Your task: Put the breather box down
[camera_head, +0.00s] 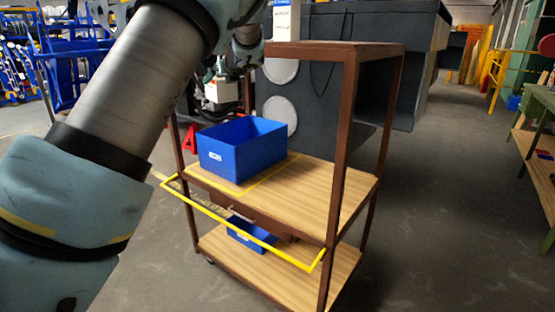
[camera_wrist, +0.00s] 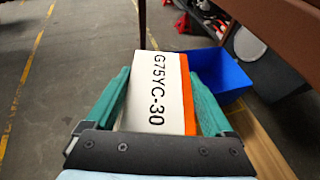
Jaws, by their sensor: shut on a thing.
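The breather box is a white box with an orange side, marked G75YC-30, in the wrist view (camera_wrist: 155,85). My gripper (camera_wrist: 162,90) is shut on it, with a teal finger on each side. In the head view the white box (camera_head: 221,91) hangs in my gripper (camera_head: 220,78), above and behind the rim of a blue bin as pictured. Its underside is hidden.
The blue bin (camera_head: 243,155) stands on the middle wooden shelf (camera_head: 320,190) of a brown-framed cart; it also shows in the wrist view (camera_wrist: 228,76). A yellow bar (camera_head: 240,225) runs along the cart's front. A smaller blue bin (camera_head: 250,234) sits below. The shelf's right part is bare.

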